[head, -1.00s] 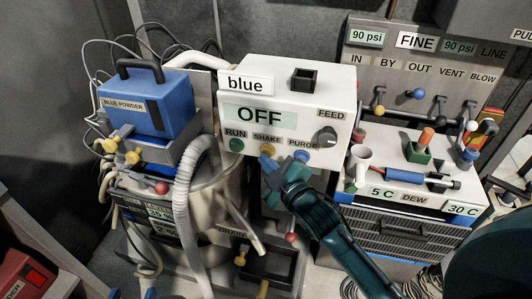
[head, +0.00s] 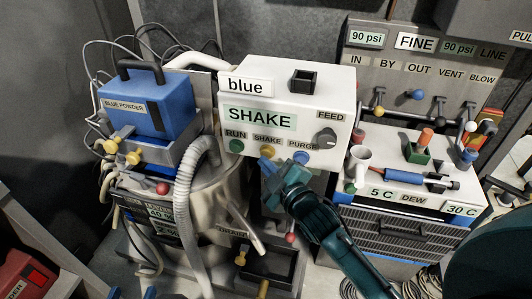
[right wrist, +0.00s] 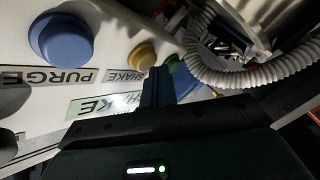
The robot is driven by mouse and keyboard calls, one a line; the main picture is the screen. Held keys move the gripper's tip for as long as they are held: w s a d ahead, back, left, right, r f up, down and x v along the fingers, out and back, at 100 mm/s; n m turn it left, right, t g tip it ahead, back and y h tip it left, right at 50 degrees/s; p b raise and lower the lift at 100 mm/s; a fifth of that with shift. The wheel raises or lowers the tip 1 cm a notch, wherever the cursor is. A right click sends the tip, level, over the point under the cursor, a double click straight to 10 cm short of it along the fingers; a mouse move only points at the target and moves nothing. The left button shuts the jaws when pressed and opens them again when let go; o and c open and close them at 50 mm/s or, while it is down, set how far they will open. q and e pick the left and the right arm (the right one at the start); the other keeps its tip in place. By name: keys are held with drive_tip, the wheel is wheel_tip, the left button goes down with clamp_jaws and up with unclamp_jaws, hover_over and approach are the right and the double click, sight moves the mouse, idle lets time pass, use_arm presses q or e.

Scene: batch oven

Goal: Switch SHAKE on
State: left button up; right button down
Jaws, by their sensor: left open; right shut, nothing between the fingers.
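The white control box labelled "blue" (head: 320,100) has a display (head: 258,117) that reads SHAKE. Below it are a green RUN button (head: 236,146), a yellow SHAKE button (head: 266,150) and a blue PURGE button (head: 300,158). My right gripper (head: 267,166) is shut and empty, just below the SHAKE button, whose lower edge it partly covers. In the right wrist view the SHAKE button (right wrist: 141,56) and PURGE button (right wrist: 60,38) show, with the closed fingers (right wrist: 154,82) close to SHAKE; contact is unclear. My left gripper is not in view.
A FEED knob (head: 327,137) sits on the box's right. A ribbed white hose (head: 186,190) hangs to the left, near a blue powder container (head: 150,105). A white-topped unit (head: 400,165) with a mug (head: 361,162) and tools stands close on the right.

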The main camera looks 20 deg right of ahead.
use_arm(q)
drive_tip(key=shift+r, duration=0.15)
use_arm(e)
drive_tip(key=shift+s+a, duration=0.25)
drive_tip(key=shift+s, duration=0.05)
use_arm(q)
drive_tip(key=shift+r+p, duration=0.65)
drive_tip(key=shift+p, duration=0.1)
use_arm(e)
drive_tip(key=s+a, duration=0.2)
drive_tip(key=s, duration=0.2)
drive_tip(key=shift+s+a, duration=0.1)
drive_tip(key=shift+a, duration=0.3)
use_arm(q)
drive_tip(key=g+p, duration=0.1)
drive_tip(key=p, duration=0.7)
drive_tip(key=r+g+y+p, duration=0.1)
drive_tip(key=g+p, duration=0.1)
drive_tip(key=p, duration=0.5)
drive_tip(key=shift+w+d+r+g+p, duration=0.1)
drive_tip(key=shift+w+r+g+p, duration=0.1)
drive_tip(key=shift+r+g+p, duration=0.15)
use_arm(e)
drive_tip(key=s+r+m+g, duration=0.1)
drive_tip(key=s+m+g, duration=0.5)
drive_tip(key=s, duration=1)
drive_tip(key=m, duration=0.3)
drive_tip(key=shift+d+r, duration=0.25)
drive_tip(key=shift+r, duration=0.05)
